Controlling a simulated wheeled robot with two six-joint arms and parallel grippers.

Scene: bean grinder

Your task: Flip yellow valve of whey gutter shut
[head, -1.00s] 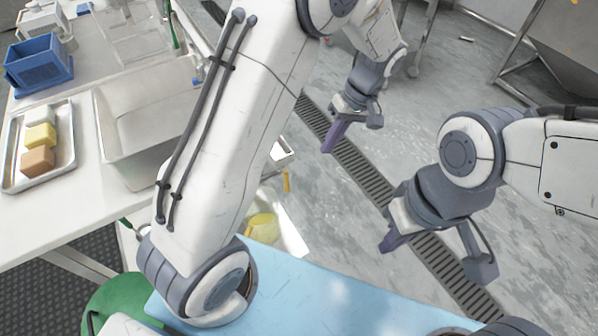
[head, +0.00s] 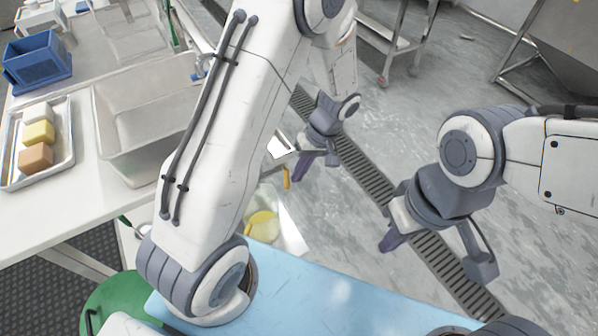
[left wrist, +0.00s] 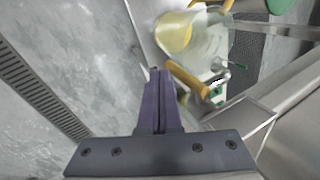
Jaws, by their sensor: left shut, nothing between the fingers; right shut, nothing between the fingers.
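The yellow valve handle (head: 286,177) hangs below the end of the metal whey gutter (head: 281,146), just right of my left forearm. In the left wrist view the handle (left wrist: 186,79) slants down right to a metal fitting beside the gutter (left wrist: 243,122). My left gripper (head: 301,170) is shut and empty, its purple fingers just right of the handle. In the left wrist view its fingertips (left wrist: 155,71) are close to the handle's upper left end; contact cannot be told. My left arm hides part of the gutter.
A clear container with yellow contents (head: 262,226) stands below the valve. A steel basin (head: 145,125), a tray of blocks (head: 66,160) and a blue bin (head: 38,62) are on the left counter. A floor drain grate (head: 365,178) runs right of the gutter.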

